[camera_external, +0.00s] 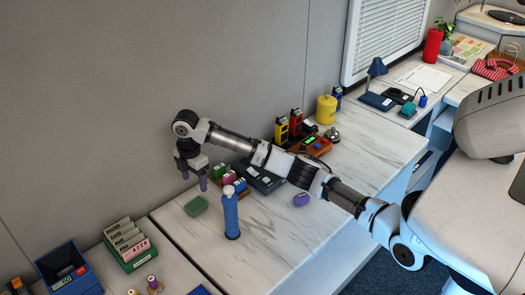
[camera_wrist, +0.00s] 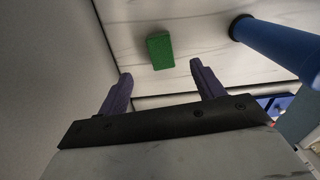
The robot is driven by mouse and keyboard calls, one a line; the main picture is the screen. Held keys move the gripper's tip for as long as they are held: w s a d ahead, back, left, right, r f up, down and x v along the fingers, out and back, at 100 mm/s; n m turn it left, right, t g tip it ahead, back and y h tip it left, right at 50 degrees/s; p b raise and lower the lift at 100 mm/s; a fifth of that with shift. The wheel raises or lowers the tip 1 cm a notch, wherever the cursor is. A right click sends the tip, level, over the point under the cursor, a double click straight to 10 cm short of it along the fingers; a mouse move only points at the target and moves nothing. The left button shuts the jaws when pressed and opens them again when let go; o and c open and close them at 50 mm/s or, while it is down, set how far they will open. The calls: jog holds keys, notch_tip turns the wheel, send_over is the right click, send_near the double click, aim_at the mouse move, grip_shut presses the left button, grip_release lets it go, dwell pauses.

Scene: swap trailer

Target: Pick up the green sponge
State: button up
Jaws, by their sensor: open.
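The green sponge (camera_external: 196,206) lies flat on the white marble-look counter (camera_external: 290,230), near the back wall. In the wrist view the green sponge (camera_wrist: 160,51) lies ahead of the fingertips, between their lines. My gripper (camera_external: 193,178) hangs above the counter, just behind and above the sponge. Its purple fingers are spread and empty, and in the wrist view the gripper (camera_wrist: 160,72) has a gap wider than the sponge. The fingers are apart from the sponge.
A tall blue bottle (camera_external: 231,212) stands right of the sponge; it also shows in the wrist view (camera_wrist: 275,42). A purple object (camera_external: 301,199) lies farther right. A green file box (camera_external: 130,246) stands left, past a counter seam.

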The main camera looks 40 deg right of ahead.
send_over(198, 202)
notch_tip(198, 202, down, 5)
jog(key=shift+f, duration=0.2)
jog(key=shift+f+p, duration=1)
jog(key=shift+f, duration=1.8)
jog(key=shift+c, duration=0.2)
jog(key=c, duration=1)
